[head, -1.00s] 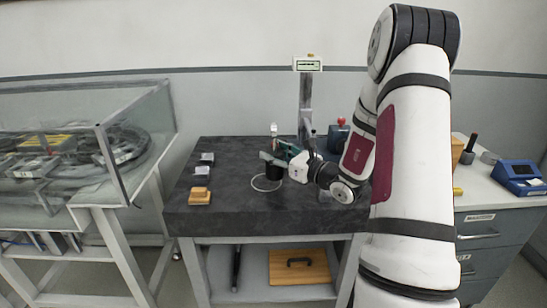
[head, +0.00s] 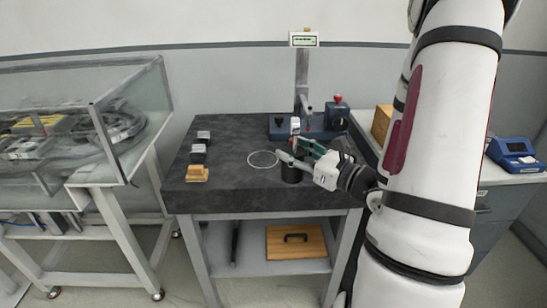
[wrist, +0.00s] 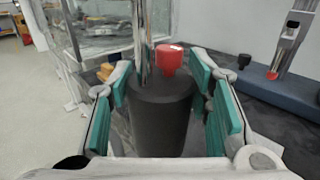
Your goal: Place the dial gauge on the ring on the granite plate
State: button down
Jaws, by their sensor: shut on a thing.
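The dial gauge (head: 291,175) has a dark cylindrical base with a thin upright and a small pale head above it. My gripper (head: 297,157) is shut on its base from the right. In the wrist view the dark base (wrist: 160,118) stands between my teal finger pads, with steel rods and a red knob above it. The thin pale ring (head: 263,159) lies on the dark granite plate (head: 228,178), left of and behind the gauge. The gauge looks upright and apart from the ring. I cannot tell whether its underside touches the plate.
A height stand (head: 302,80) with a blue base and a blue block with a red knob (head: 337,113) stand at the back. Small dark blocks (head: 198,153) and a wooden block (head: 197,174) line the left side. A glass case (head: 75,115) stands left.

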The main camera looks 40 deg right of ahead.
jog(key=w+d+f, duration=0.1)
jog(key=w, duration=0.4)
jog(key=w+d+f, duration=0.1)
jog(key=w, duration=0.4)
jog(key=w+d+f, duration=0.2)
jog(key=w, duration=0.3)
jog(key=shift+w+f+b, duration=0.1)
jog(key=shift+w+b, duration=0.25)
jog(key=shift+f, duration=0.15)
jog(key=shift+f, duration=0.2)
jog(key=c, duration=0.8)
grip_release()
jog(key=shift+c, duration=0.2)
